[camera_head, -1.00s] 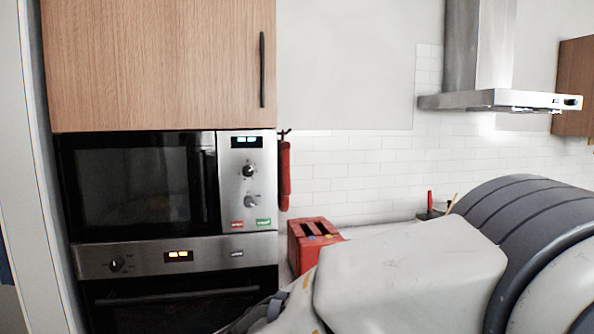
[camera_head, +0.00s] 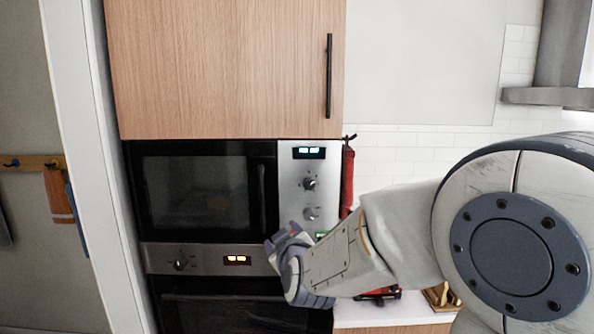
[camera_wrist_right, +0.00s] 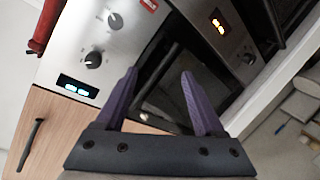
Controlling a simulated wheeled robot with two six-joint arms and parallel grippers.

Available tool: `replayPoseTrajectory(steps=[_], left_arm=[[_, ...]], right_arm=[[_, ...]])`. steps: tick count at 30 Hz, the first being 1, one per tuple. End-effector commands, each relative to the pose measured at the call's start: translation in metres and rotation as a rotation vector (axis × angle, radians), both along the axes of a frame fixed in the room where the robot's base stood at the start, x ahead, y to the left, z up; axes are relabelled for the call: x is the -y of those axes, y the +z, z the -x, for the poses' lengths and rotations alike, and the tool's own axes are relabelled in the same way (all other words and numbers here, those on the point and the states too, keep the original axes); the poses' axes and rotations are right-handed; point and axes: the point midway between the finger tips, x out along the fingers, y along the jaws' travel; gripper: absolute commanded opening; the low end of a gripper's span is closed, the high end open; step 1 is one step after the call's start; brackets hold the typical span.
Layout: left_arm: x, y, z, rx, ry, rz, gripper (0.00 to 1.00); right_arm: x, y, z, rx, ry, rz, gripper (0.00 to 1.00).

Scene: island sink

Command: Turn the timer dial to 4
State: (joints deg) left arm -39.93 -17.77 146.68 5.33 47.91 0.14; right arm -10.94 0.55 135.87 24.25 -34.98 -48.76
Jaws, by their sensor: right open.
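The microwave's steel control panel has an upper dial (camera_head: 310,184) and a lower dial (camera_head: 311,213) below a lit display. I cannot tell from markings which is the timer dial. In the right wrist view the panel appears turned over, with the upper dial (camera_wrist_right: 93,59) and the lower dial (camera_wrist_right: 115,20) left of the fingers. My right gripper (camera_wrist_right: 159,72) is open, with nothing between its purple fingers. It is in front of the microwave and oven, apart from the dials. In the head view my right wrist is just below and left of the panel. My left gripper is not in view.
The oven (camera_head: 215,260) below has its own dial (camera_head: 181,262) and lit display. A wooden cabinet (camera_head: 225,65) is above the microwave. A red cloth (camera_head: 347,180) hangs right beside the panel. A white counter (camera_head: 395,310) lies below my right arm.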

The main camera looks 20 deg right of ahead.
Motion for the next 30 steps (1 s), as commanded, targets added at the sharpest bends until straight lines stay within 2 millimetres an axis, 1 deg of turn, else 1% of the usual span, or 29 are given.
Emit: replayPoseTrajectory(steps=[1, 3, 6, 7, 11, 14, 21, 24, 27, 30], left_arm=[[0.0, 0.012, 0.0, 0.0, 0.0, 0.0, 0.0], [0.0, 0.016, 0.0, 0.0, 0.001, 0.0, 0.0], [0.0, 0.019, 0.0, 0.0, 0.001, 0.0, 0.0], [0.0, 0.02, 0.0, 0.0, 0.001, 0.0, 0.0], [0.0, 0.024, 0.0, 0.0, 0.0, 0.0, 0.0], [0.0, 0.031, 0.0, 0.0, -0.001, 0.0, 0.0], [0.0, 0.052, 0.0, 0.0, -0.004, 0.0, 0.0], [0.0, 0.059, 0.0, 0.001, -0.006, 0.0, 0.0], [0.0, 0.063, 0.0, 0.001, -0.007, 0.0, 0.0], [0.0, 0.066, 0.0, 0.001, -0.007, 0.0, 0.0]], right_arm=[[0.023, 0.023, -0.008, 0.061, -0.061, 0.046, 0.7], [0.047, 0.041, -0.013, 0.128, -0.126, 0.102, 0.7], [0.067, 0.057, -0.016, 0.184, -0.185, 0.157, 0.7], [0.071, 0.06, -0.017, 0.193, -0.196, 0.166, 0.7], [0.079, 0.064, -0.026, 0.208, -0.213, 0.184, 0.7], [0.083, 0.065, -0.039, 0.206, -0.213, 0.183, 0.7], [0.095, 0.066, -0.082, 0.206, -0.211, 0.181, 0.7], [0.099, 0.066, -0.097, 0.208, -0.21, 0.18, 0.7], [0.102, 0.065, -0.108, 0.207, -0.21, 0.18, 0.7], [0.103, 0.064, -0.114, 0.208, -0.209, 0.18, 0.7]])
